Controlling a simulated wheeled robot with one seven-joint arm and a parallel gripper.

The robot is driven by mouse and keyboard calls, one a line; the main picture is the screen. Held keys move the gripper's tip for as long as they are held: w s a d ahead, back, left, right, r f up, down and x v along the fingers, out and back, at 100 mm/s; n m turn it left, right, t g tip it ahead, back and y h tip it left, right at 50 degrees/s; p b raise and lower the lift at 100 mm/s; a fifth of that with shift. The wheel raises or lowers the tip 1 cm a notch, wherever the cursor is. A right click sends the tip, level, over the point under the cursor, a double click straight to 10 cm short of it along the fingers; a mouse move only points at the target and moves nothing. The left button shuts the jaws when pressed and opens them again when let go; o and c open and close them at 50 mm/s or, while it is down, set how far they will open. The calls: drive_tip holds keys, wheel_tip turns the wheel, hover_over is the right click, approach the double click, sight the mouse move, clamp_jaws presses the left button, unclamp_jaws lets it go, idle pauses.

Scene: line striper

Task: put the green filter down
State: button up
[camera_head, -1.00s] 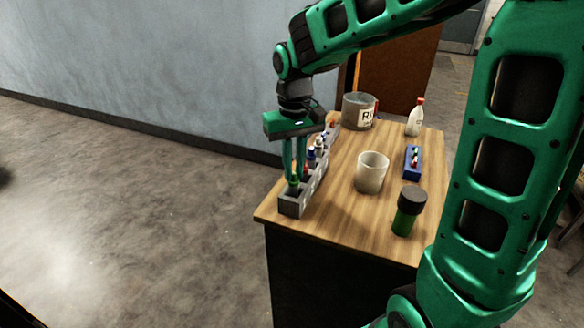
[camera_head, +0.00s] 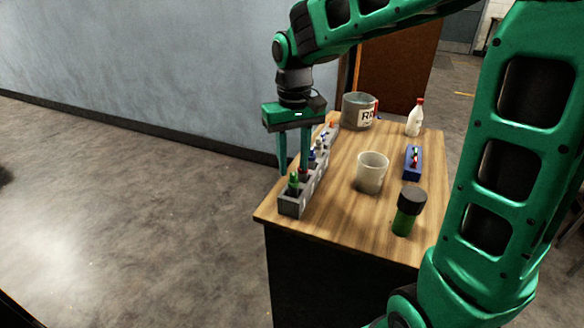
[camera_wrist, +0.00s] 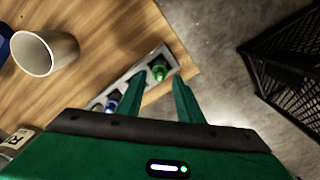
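The green filter (camera_head: 293,181) stands in the end compartment of a grey rack (camera_head: 291,206), at the near left edge of the table. The wrist view shows the filter (camera_wrist: 159,70) in the rack's end slot, beyond and between the two fingers. My gripper (camera_head: 293,172) is open and empty above the rack, its fingers spread wide apart. In the wrist view my gripper (camera_wrist: 160,82) has nothing between its fingertips. The filter is apart from both fingers.
Other small items, one blue-topped (camera_wrist: 112,104), stand in the rack. A pale cup (camera_head: 371,172), a dark-capped green jar (camera_head: 408,212), a blue tray (camera_head: 413,163), a white bottle (camera_head: 415,118) and a grey bucket (camera_head: 359,111) share the wooden table. A black mesh basket (camera_wrist: 287,70) stands on the floor.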

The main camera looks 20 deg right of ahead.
wheel_tip(320, 180, up, 10)
idle(0.4)
idle(0.3)
